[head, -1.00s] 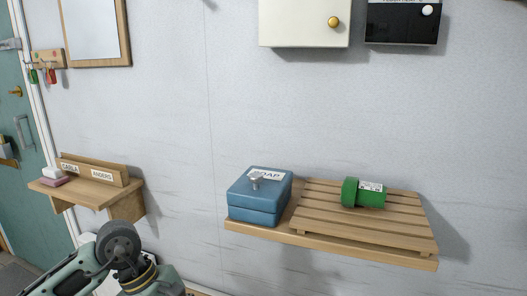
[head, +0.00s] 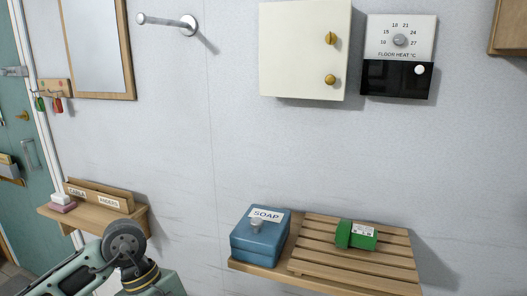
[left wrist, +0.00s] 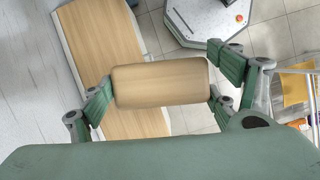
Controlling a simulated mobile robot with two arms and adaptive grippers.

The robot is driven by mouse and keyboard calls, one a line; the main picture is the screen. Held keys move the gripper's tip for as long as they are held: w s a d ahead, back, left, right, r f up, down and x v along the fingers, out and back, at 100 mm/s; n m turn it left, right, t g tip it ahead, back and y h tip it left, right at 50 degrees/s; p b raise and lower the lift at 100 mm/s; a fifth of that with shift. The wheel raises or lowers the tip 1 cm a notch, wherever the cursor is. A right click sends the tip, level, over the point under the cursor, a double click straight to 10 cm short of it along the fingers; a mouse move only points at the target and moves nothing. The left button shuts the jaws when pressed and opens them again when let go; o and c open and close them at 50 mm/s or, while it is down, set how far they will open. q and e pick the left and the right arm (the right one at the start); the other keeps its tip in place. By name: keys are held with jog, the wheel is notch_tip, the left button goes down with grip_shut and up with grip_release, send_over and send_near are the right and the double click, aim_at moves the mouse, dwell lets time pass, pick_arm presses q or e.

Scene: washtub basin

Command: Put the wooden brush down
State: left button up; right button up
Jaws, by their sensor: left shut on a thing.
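The wooden brush (left wrist: 160,84) shows in the left wrist view as a pale wooden block with rounded corners. My left gripper (left wrist: 158,90) is shut on it, one finger at each short end. The brush's underside is hidden from this camera. A wooden surface (left wrist: 100,38) lies beyond and partly behind the brush. I cannot tell whether the brush touches it. In the head view only my left arm shows at the lower left; the gripper and brush are out of frame. My right gripper is in neither view.
A wall shelf (head: 245,264) holds a blue soap box (head: 262,238) and a slatted rack (head: 345,270) with a green container (head: 356,235). A small shelf (head: 90,216) with name labels is at left. A hook (head: 168,23), cabinet (head: 298,55) and heat control (head: 398,60) are above.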

pick_arm(q)
jog(key=s+a+m+y, duration=0.1)
jog(key=m, duration=0.2)
jog(key=s+m+g+y, duration=0.1)
jog(key=s+m, duration=0.1)
jog(key=m, duration=0.1)
jog(key=s+a+m+g+y, duration=0.1)
jog(key=m, duration=0.3)
jog(key=shift+s+a+r, duration=0.25)
jog(key=shift+a+r, duration=0.05)
jog(key=shift+r, duration=0.05)
jog(key=shift+s+a+m+y, duration=0.35)
jog(key=shift+m+y, duration=0.05)
jog(key=shift+m, duration=0.4)
